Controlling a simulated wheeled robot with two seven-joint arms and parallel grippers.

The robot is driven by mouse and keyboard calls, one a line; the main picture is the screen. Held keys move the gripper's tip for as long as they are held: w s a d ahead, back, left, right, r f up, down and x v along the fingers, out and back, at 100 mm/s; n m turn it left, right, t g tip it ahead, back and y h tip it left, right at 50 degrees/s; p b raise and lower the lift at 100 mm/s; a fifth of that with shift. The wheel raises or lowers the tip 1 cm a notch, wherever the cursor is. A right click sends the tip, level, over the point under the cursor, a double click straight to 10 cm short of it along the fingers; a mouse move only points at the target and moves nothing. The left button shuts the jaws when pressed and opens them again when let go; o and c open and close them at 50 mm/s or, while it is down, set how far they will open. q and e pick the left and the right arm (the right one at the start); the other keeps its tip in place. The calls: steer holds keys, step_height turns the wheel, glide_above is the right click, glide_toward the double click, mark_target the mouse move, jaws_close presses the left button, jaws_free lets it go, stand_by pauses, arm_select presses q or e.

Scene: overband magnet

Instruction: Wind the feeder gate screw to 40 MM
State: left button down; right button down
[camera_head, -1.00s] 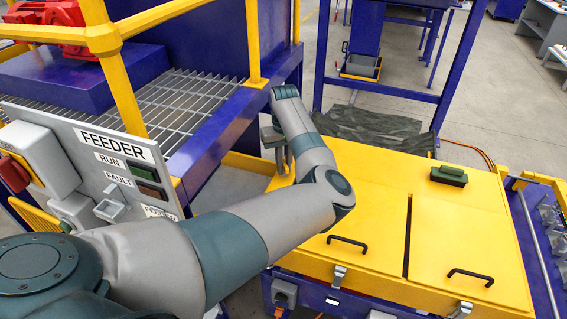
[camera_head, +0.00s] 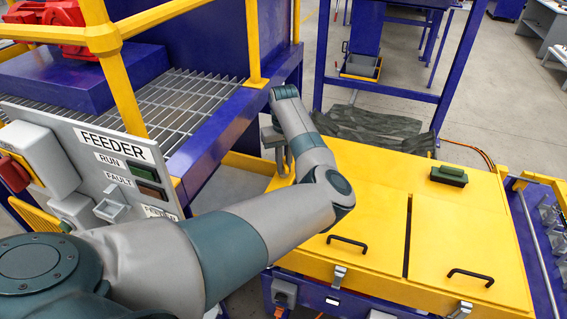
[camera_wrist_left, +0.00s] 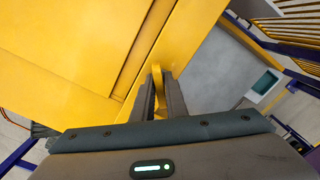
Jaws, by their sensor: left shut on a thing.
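My left arm reaches across the head view, and my left gripper (camera_head: 283,163) points down beside the near-left side of the yellow cabinet (camera_head: 370,200). In the left wrist view my left gripper (camera_wrist_left: 160,82) has its two dark fingers closed around a narrow yellow piece (camera_wrist_left: 158,92), next to a large yellow housing (camera_wrist_left: 75,45). The piece looks like part of a handle or wheel, but most of it is hidden by the fingers. No scale or millimetre reading is legible. My right gripper is not in view.
The FEEDER panel (camera_head: 113,170) with RUN and FAULT labels stands at the left, close to my arm. A yellow railing (camera_head: 122,75) and steel grating (camera_head: 185,95) lie behind it. The yellow lids carry black handles (camera_head: 348,241). Open floor (camera_head: 420,75) shows beyond.

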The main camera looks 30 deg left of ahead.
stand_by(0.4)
arm_select(q)
steer(key=n+p, duration=0.1)
steer(key=n, duration=0.1)
steer(key=shift+r+n, duration=0.1)
steer(key=shift+n, duration=0.3)
steer(key=shift+n+p, duration=0.35)
steer(key=shift+n, duration=0.65)
steer(key=n, duration=0.2)
steer(key=shift+n+p, duration=0.4)
steer(key=shift+n, duration=1)
